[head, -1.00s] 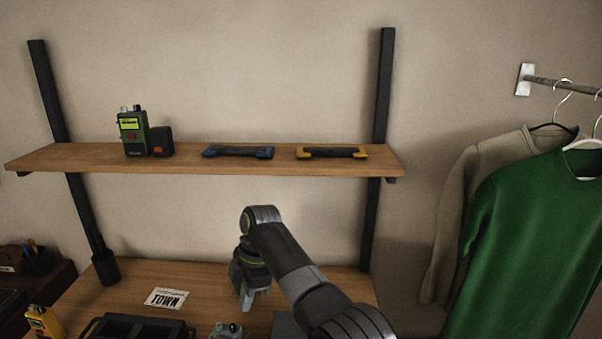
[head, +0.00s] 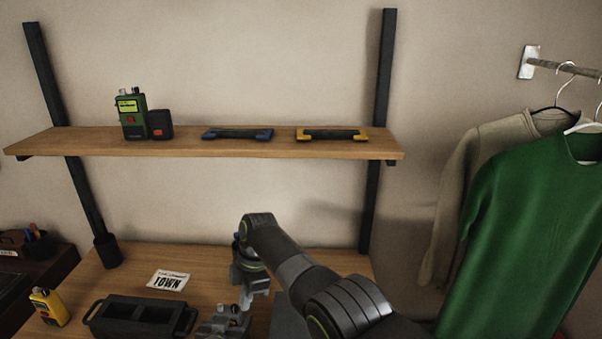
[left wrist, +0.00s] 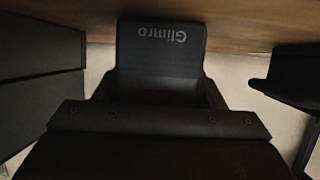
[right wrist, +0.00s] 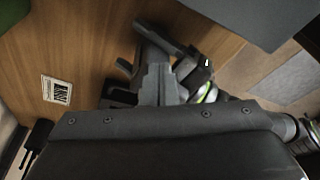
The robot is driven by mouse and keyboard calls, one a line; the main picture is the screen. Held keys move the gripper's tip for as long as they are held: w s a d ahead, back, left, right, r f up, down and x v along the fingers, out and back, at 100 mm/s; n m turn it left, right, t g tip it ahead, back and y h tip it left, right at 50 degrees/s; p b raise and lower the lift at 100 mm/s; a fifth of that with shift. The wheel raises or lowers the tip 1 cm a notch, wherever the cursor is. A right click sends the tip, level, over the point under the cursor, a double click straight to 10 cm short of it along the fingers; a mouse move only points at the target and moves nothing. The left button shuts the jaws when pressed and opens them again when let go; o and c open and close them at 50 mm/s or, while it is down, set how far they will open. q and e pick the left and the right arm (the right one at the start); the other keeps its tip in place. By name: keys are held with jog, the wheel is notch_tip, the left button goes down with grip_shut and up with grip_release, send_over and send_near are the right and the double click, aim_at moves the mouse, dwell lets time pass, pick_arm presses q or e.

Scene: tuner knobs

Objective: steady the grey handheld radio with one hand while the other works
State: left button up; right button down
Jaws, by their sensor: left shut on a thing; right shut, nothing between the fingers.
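A dark grey block lettered "Glimro" (left wrist: 160,60), apparently the handheld radio, shows close up in the left wrist view. My left gripper is shut on it; the fingers are hard to make out against the dark body. In the head view a grey object (head: 222,326) with small parts on top shows at the bottom edge; radio and left gripper cannot be told apart there. My right gripper (head: 246,299) is shut and empty, pointing down just above and beside that object. In the right wrist view grey shapes and a green-ringed part crowd together at the middle.
A black compartment tray (head: 98,320) and a yellow radio (head: 47,306) stand left on the table, with a printed card (head: 168,281) behind. The wooden shelf (head: 80,145) above holds a green radio (head: 132,118) and two handles. Clothes (head: 520,220) hang at the right.

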jog(key=shift+d+f, duration=0.1)
dwell(0.4)
jog(key=a+v, duration=0.1)
jog(key=v, duration=0.5)
jog(key=shift+s+d, duration=0.2)
jog(key=shift+s, duration=0.05)
jog(key=shift+w+x, duration=0.1)
jog(key=shift+x, duration=1.35)
jog(key=shift+w+x, duration=0.15)
jog(key=shift+x, duration=1.3)
jog(key=shift+d+f, duration=0.1)
jog(key=shift+d, duration=0.1)
jog(key=shift+d, duration=0.1)
